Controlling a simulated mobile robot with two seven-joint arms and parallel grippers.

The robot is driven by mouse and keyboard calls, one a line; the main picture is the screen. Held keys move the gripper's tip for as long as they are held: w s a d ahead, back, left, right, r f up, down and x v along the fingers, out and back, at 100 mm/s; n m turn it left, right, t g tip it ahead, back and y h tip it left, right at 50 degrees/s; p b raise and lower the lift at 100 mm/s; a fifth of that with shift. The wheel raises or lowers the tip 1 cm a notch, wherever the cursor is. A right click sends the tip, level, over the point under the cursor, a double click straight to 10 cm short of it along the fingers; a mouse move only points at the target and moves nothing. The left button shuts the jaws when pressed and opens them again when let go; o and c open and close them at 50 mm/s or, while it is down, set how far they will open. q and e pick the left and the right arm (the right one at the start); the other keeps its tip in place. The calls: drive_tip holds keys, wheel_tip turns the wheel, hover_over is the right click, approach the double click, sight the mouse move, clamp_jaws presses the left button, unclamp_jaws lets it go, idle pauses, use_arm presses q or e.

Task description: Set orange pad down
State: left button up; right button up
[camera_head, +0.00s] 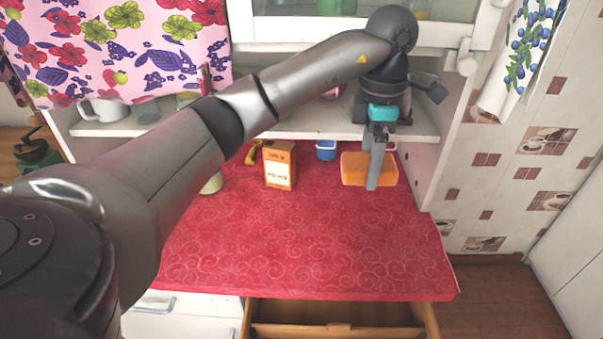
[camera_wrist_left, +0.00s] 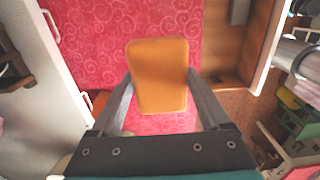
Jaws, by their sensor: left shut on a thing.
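The orange pad (camera_head: 354,167) is a flat, rounded slab at the back right of the red counter (camera_head: 300,235). My left gripper (camera_head: 373,183) reaches down from above and is shut on it, with one finger in front of the pad in the head view. In the left wrist view the pad (camera_wrist_left: 158,62) sits between the two grey fingers of the gripper (camera_wrist_left: 160,82), with red cloth behind it. I cannot tell whether the pad touches the counter. My right gripper is not in view.
An orange box (camera_head: 280,163), a small blue container (camera_head: 326,149) and a yellow item (camera_head: 252,154) stand along the back. A pale cup (camera_head: 211,183) is partly hidden by my arm. The counter's front is clear, above an open drawer (camera_head: 340,329). A shelf (camera_head: 310,125) overhangs the back.

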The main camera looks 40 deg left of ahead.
sight(353, 246)
use_arm(q)
drive_tip(key=shift+f, duration=0.2)
wheel_tip(353, 246, down, 20)
drive_tip(key=shift+s+r+b, duration=0.1)
drive_tip(key=shift+r+b, duration=0.1)
drive_tip(key=shift+b, duration=0.45)
drive_tip(key=shift+f, duration=0.2)
drive_tip(key=o, duration=1.2)
drive_tip(key=shift+c, duration=0.2)
drive_tip(key=shift+r, duration=0.1)
drive_tip(key=shift+r, duration=0.3)
wheel_tip(353, 246, up, 12)
drive_tip(key=shift+f, duration=0.2)
